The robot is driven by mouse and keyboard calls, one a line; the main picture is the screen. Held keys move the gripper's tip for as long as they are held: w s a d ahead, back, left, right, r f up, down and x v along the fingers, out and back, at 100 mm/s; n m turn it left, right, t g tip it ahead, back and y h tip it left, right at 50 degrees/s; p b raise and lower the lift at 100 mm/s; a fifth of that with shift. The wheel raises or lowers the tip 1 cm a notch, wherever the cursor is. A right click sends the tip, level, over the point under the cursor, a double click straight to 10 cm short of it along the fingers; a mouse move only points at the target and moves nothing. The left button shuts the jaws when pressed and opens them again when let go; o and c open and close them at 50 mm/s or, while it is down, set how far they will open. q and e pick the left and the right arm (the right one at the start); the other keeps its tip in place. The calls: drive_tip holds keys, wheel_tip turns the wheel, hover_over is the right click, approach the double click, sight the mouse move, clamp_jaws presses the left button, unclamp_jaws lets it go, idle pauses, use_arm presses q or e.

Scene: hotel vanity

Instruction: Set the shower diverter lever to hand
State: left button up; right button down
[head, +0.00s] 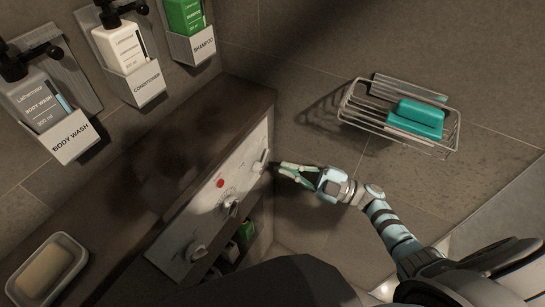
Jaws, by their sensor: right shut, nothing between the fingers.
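A pale control panel (214,198) is set in the front of a dark ledge. It carries a red button (220,183) and several metal controls. One small lever (262,158) sits at the panel's upper right end; others are a control (230,207) near the middle and one (194,252) at the lower left. The markings are too small to read, so I cannot tell which position is hand. My right gripper (280,171) is shut and empty, its fingertips close to the upper right lever; I cannot tell whether they touch. My left gripper is out of view.
A wire basket (352,112) with a teal soap bar (416,118) hangs on the right wall. Body wash (40,105), conditioner (125,48) and shampoo (187,17) bottles sit in wall holders. A soap dish (75,272) stands lower left. Green items (245,234) show below the panel.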

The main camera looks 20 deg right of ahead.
drive_tip(key=v, duration=0.4)
drive_tip(key=shift+w, duration=0.1)
drive_tip(key=shift+w+d+f, duration=0.1)
drive_tip(key=shift+f, duration=0.05)
drive_tip(key=s+d+f+m+h, duration=0.3)
drive_tip(key=f+m+h, duration=0.2)
drive_tip(key=f, duration=0.4)
drive_tip(key=s+d+f+m+h, duration=0.25)
drive_tip(key=f+m+h, duration=0.35)
drive_tip(key=f, duration=0.4)
drive_tip(key=s+d+f+m+h, duration=0.25)
drive_tip(key=f+m+h, duration=0.25)
drive_tip(key=f, duration=0.4)
drive_tip(key=s+a+f+m+g, duration=0.1)
drive_tip(key=s+f+g, duration=0.2)
drive_tip(key=s, duration=0.6)
drive_tip(key=s+a+f+m+g+h, duration=0.1)
drive_tip(key=s+f+g, duration=0.3)
drive_tip(key=s, duration=0.6)
drive_tip(key=s+a+f+m+g, duration=0.2)
drive_tip(key=s+f+g, duration=0.2)
drive_tip(key=s+f, duration=0.3)
drive_tip(key=s, duration=0.2)
drive_tip(key=shift+s+a+f, duration=0.2)
drive_tip(key=shift+s+f, duration=0.05)
drive_tip(key=shift+s, duration=0.1)
